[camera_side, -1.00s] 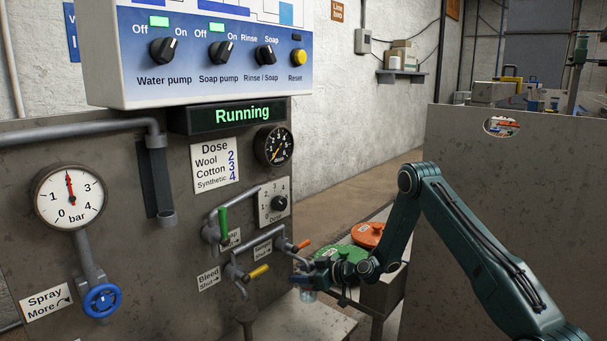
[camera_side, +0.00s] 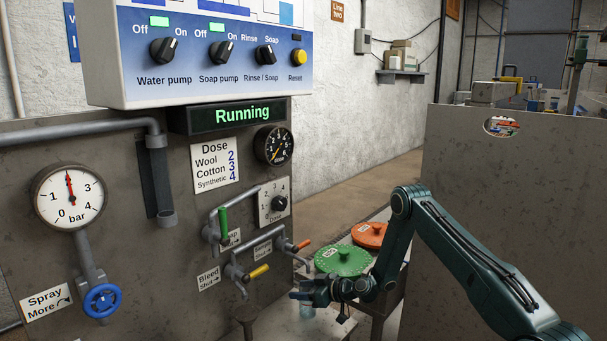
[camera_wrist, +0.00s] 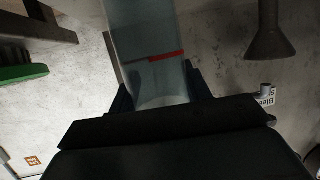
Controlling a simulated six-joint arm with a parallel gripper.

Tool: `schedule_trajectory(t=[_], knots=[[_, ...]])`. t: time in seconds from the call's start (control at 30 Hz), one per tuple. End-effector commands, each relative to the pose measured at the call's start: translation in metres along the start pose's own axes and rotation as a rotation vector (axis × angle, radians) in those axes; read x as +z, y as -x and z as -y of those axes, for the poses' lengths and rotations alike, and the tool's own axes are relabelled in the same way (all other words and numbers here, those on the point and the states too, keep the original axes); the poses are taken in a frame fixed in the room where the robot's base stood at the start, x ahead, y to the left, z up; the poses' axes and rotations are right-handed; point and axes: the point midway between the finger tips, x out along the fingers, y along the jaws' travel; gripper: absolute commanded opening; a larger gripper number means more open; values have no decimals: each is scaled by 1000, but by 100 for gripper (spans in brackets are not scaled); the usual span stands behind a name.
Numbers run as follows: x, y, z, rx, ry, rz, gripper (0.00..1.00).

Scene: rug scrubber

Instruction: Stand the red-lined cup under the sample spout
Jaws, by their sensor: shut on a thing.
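My gripper (camera_side: 304,296) is shut on a clear cup (camera_side: 307,313), seen in the side view low in front of the grey panel. The wrist view shows the cup (camera_wrist: 150,75) between the two fingers (camera_wrist: 156,94), with a short red line on its wall. The sample spout (camera_side: 301,262), by the orange handle (camera_side: 302,244), ends above the gripper, apart from the cup. The side view does not show clearly whether the cup is directly beneath it. The cup's base is hard to make out against the grey surface below.
The bleed pipe with its yellow handle (camera_side: 259,271) is left of the gripper, above a funnel (camera_side: 244,314). A grey upright board (camera_side: 515,220) stands at right.

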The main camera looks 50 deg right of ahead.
Motion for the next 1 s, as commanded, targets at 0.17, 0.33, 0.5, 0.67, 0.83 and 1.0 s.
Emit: schedule_trajectory(t=[0.17,0.33,0.5,0.67,0.83,1.0], knots=[[0,-1,0,0,0,0,25],[2,-1,0,0,0,0,25],[3,-2,0,0,0,1,64],[3,-1,0,0,0,1,70],[3,-1,0,0,0,1,70],[0,0,0,0,0,0,70]])
